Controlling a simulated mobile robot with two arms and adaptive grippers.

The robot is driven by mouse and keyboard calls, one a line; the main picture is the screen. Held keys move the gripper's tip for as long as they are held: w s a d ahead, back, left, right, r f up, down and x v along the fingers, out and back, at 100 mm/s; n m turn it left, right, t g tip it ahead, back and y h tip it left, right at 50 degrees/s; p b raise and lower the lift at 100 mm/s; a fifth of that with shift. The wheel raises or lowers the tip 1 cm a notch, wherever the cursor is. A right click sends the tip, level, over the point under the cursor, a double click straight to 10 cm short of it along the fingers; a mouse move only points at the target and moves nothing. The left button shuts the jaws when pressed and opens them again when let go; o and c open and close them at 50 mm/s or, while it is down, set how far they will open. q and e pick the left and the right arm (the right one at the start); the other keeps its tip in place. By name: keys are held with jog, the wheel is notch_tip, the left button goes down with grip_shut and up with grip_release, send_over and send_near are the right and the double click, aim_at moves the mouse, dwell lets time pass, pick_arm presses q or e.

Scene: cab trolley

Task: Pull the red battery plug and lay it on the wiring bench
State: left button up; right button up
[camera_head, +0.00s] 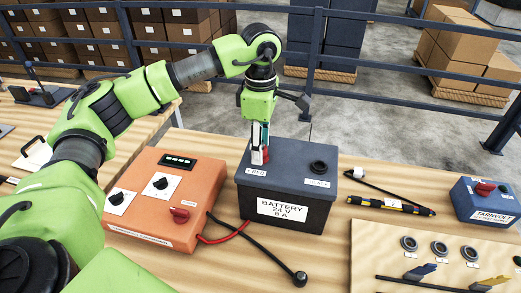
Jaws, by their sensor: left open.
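The dark battery (285,198), labelled "BATTERY 24 V 8 A", stands on the wooden wiring bench (213,282). The red plug (258,157) shows at the rear left of its top, partly hidden by my gripper. My left gripper (261,150) points down at the plug, open, with its fingers close around or just beside it; I cannot tell whether they touch it. A red lead (222,239) runs from the orange box toward the battery's front. The right gripper is not in view.
The orange control box (158,200) stands left of the battery. A black cable ends in a black plug (299,278) on the bench in front.

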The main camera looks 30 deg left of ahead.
pick_arm(q)
grip_shut()
jog(key=shift+r, duration=0.2)
jog(key=shift+w+r+p, duration=0.1)
jog(key=shift+r+p, duration=1.7)
jog(key=shift+r, duration=1.05)
